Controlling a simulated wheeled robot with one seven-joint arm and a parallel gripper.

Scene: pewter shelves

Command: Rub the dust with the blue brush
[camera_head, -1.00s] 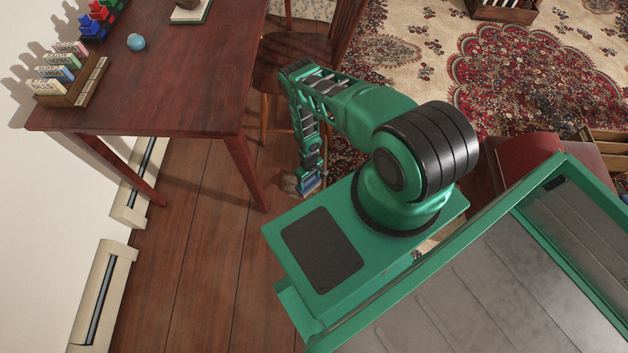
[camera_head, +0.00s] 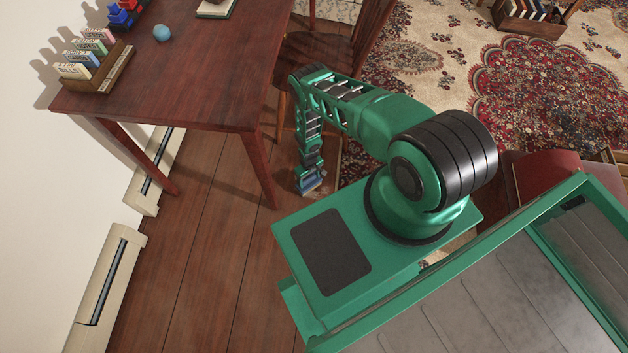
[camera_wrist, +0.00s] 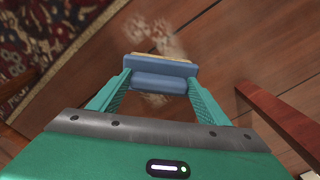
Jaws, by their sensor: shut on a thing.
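My gripper (camera_wrist: 158,85) is shut on the blue brush (camera_wrist: 160,68), which lies crosswise between the fingertips with a tan edge on its far side. In the head view the arm reaches down, and the blue brush (camera_head: 311,182) shows at its end, low over the wooden floor. A pale patch of dust (camera_wrist: 157,38) lies on the floorboards just beyond the brush in the wrist view. Some dust also shows on the near side, between the fingers. I cannot tell whether the brush touches the floor. In the head view I cannot make out the dust.
A dark red wooden table (camera_head: 190,85) stands at the left, its near leg (camera_head: 260,170) close to my gripper. A wooden chair (camera_head: 325,50) stands behind the arm. A patterned rug (camera_wrist: 40,45) borders the dust area. Open floorboards (camera_head: 205,240) lie at the front left.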

